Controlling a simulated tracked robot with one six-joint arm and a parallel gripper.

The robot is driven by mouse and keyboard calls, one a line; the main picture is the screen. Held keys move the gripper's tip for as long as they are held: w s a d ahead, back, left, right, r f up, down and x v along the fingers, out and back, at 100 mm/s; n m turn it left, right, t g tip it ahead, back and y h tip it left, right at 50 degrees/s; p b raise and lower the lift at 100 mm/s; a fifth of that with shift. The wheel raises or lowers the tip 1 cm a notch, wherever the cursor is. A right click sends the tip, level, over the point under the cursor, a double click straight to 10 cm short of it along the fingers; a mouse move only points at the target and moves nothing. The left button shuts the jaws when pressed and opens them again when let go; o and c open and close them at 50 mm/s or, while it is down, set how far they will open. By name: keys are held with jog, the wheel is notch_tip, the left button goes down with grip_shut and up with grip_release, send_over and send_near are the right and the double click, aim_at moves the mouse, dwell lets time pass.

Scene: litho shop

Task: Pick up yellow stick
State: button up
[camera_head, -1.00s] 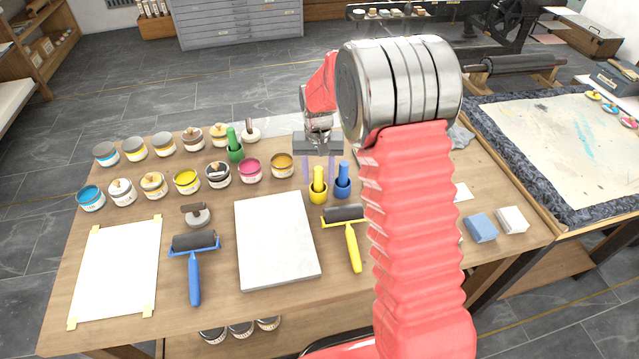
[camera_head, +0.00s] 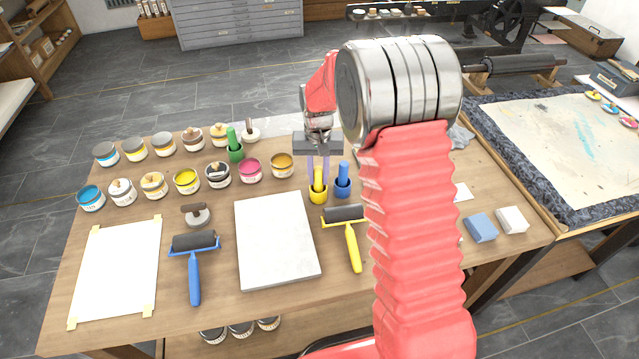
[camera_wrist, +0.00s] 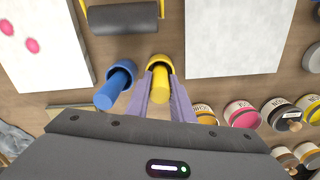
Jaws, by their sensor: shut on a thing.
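The yellow stick (camera_head: 319,179) stands upright in a small yellow cup (camera_head: 318,196) on the wooden table. In the wrist view the yellow stick (camera_wrist: 160,84) shows between the two purple fingers, with the yellow cup's rim (camera_wrist: 159,58) around its lower end. My gripper (camera_head: 319,180) points down and is shut on the yellow stick, one finger on each side. A blue stick (camera_head: 343,173) stands in a blue cup (camera_head: 342,189) just to the right.
A yellow-handled roller (camera_head: 352,245) and a pale slab (camera_head: 275,240) lie in front of the cups. Several ink tins (camera_head: 282,165) stand to the left. A green stick (camera_head: 233,139) in a green cup stands farther back.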

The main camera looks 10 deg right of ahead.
jog(key=shift+r, duration=0.1)
grip_shut()
notch_tip(320, 180, up, 9)
jog(key=shift+r, duration=0.4)
jog(key=shift+s, duration=0.1)
dwell(0.4)
